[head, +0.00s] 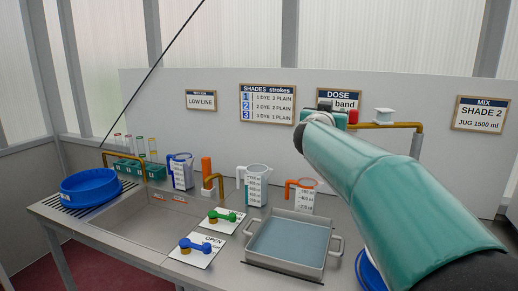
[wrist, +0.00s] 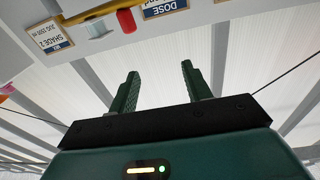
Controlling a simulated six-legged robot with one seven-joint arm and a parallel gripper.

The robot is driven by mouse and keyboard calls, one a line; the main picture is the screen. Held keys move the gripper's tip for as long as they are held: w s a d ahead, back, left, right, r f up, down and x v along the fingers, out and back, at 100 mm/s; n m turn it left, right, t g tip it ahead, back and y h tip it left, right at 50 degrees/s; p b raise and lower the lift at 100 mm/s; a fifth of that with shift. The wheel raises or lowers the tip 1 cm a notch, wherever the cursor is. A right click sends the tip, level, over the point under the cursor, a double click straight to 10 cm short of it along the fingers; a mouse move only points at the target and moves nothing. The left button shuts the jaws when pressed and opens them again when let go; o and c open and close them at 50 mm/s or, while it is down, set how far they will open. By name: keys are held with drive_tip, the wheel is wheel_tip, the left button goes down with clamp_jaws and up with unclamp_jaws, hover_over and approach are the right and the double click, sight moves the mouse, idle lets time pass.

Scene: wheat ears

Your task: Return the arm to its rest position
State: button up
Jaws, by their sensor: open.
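My teal arm (head: 390,185) reaches from the lower right of the head view up to the middle, in front of the back panel. It hides part of the DOSE sign (head: 340,97). In the head view I cannot make out my gripper's fingers behind the arm's end. In the wrist view my gripper (wrist: 160,69) shows two dark green fingers well apart with nothing between them. They stand out against pale wall sheets and grey bars, and the signs there appear upside down.
The bench below the arm holds a metal tray of bluish liquid (head: 290,242), an orange-handled jug (head: 301,196), other measuring jugs (head: 255,186), valve handles (head: 201,246), a sink (head: 150,220) and a blue bowl (head: 90,187). A brown pipe (head: 385,125) runs close behind the arm.

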drive_tip(key=s+a+f+n+g+y, duration=0.1)
drive_tip(key=s+a+f+n+y, duration=0.3)
drive_tip(key=s, duration=0.5)
drive_tip(key=s+a+f+n+g+y, duration=0.1)
drive_tip(key=s+a+f+n+y, duration=0.2)
drive_tip(key=s+a+f+y, duration=0.4)
drive_tip(key=s+d+f+g+h, duration=0.1)
drive_tip(key=s+f+g, duration=0.3)
drive_tip(key=s+f, duration=0.5)
drive_tip(key=s+d+f+m+g+h, duration=0.1)
drive_tip(key=s+d+f+g, duration=0.2)
drive_tip(key=s+f, duration=0.6)
drive_tip(key=s+g, duration=0.2)
drive_tip(key=s, duration=0.5)
drive_tip(key=shift+s+d+f+m+h, duration=0.2)
drive_tip(key=shift+d+f+m+h, duration=0.1)
drive_tip(key=shift+h, duration=0.1)
drive_tip(key=shift+r, duration=0.1)
drive_tip(key=shift+c, duration=1.4)
drive_tip(key=shift+d, duration=0.2)
